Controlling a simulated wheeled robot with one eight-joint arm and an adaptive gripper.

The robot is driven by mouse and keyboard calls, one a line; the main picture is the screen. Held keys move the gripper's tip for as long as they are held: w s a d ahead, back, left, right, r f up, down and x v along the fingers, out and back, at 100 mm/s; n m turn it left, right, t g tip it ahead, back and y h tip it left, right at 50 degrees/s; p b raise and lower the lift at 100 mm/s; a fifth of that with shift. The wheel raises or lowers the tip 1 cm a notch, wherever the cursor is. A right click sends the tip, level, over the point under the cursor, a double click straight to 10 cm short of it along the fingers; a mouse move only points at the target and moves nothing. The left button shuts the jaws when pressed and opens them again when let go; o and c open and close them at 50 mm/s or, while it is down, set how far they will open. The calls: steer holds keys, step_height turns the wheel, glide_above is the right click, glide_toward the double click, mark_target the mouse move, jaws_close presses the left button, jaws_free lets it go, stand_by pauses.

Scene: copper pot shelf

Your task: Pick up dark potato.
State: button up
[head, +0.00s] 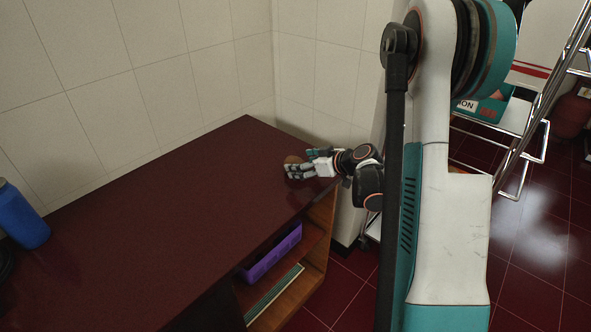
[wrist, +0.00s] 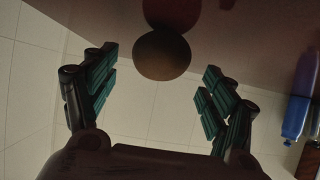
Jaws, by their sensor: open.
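The dark potato (head: 293,160) is a small brown rounded thing on the dark red counter top, near its far right corner. In the wrist view the potato (wrist: 163,56) is a dark brown round shape, ahead of and between the spread fingers. My gripper (head: 297,168) is at the potato in the head view, its fingers partly covering it. In the wrist view my gripper (wrist: 158,88) is open and empty, with a finger on each side. I cannot tell whether any finger touches the potato.
The counter (head: 180,210) is mostly bare, with tiled walls behind it. A blue bottle (head: 20,216) stands at the left; it also shows in the wrist view (wrist: 294,118). A purple bin (head: 270,254) sits on the shelf below. A metal ladder (head: 540,115) stands at the right.

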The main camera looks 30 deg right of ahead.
mark_target(300, 163)
steer(key=b+x, duration=0.1)
steer(key=x, duration=0.3)
steer(key=shift+d, duration=0.1)
steer(key=shift+r, duration=0.1)
steer(key=shift+c, duration=0.6)
steer(key=c, duration=1.1)
steer(key=shift+c, duration=0.2)
steer(key=shift+r, duration=0.15)
